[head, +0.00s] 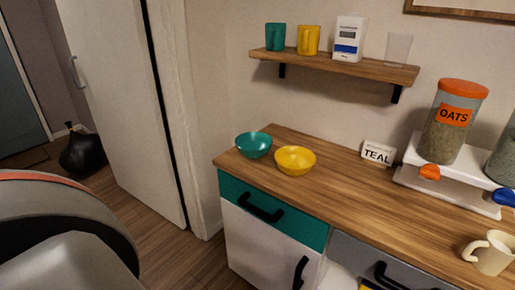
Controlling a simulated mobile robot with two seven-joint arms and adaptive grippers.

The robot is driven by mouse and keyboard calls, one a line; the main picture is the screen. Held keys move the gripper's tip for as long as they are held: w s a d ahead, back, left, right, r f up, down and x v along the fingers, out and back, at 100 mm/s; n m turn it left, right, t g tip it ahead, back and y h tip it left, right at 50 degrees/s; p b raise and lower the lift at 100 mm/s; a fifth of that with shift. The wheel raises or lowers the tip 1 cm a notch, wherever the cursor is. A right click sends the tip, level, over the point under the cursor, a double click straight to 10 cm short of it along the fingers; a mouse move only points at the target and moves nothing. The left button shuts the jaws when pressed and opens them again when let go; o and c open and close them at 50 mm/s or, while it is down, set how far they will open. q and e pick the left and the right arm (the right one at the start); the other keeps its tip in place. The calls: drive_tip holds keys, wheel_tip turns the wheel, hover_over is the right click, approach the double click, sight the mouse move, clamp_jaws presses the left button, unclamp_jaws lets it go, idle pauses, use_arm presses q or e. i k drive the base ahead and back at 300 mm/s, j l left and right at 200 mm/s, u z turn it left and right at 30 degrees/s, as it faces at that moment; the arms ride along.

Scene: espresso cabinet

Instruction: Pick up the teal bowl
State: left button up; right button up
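The teal bowl (254,145) sits upright on the wooden counter (345,200), close to its left end. A yellow bowl (295,161) stands just to its right and a little nearer to me. Both bowls look empty. Neither of my grippers shows in the head view, so I cannot see their state.
A small sign reading TEAL (378,153) stands at the back of the counter. An oats jar (452,122) on a white stand and a cream mug (490,252) are at the right. A shelf (340,69) with cups hangs above. Below is a teal drawer (290,228).

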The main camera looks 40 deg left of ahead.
sight(252, 145)
drive_tip(key=u, duration=1.25)
